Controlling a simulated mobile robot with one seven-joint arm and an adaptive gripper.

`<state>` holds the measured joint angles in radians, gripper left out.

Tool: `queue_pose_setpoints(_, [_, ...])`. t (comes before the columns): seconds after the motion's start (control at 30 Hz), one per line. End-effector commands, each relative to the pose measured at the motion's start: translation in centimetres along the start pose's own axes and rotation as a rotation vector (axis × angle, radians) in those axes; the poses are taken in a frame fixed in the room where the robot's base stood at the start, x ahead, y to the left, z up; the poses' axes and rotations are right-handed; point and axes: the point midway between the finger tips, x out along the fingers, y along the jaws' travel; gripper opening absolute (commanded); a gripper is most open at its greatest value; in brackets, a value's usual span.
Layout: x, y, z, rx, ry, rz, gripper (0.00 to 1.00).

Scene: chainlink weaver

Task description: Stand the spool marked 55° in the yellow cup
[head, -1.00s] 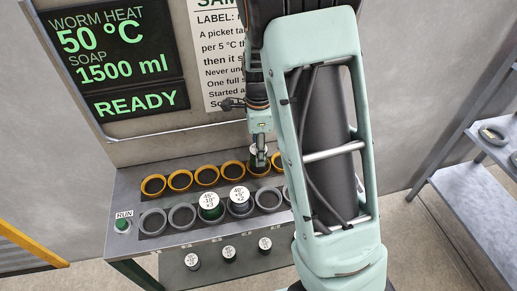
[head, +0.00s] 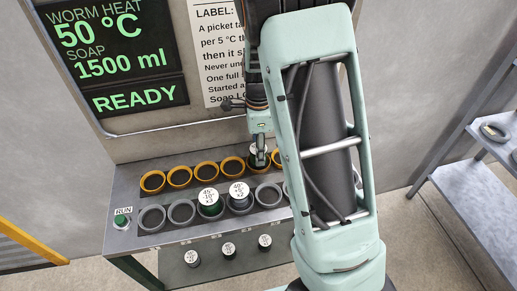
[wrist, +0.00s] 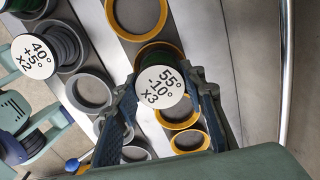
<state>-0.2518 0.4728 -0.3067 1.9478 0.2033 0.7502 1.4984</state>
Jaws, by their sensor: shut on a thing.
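The spool marked 55° -10° x3 (wrist: 160,86) has a white top and a dark green side, seen in the wrist view. My gripper (wrist: 165,100) is shut on it, one finger on each side. A yellow-rimmed cup (wrist: 158,45) shows as an arc just behind the spool. The spool is over or partly inside this cup; I cannot tell how deep. In the head view my gripper (head: 258,163) is down at the back row of yellow cups (head: 206,169), and the fingers mostly hide the spool.
A spool marked 40° +5° x2 (head: 238,192) and another white-topped green spool (head: 208,198) stand in the front row of grey cups (head: 152,217). Several small labelled spools (head: 229,248) stand on the lower shelf. A RUN button (head: 122,221) is at the left. A display wall (head: 115,60) rises behind.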

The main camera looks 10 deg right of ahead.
Motion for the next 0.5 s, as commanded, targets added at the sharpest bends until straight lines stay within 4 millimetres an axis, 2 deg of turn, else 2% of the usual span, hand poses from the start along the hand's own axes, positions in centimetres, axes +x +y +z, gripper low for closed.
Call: queue_pose_setpoints(0.5, [0.52,-0.01,0.0,0.0,0.0,0.0,0.05])
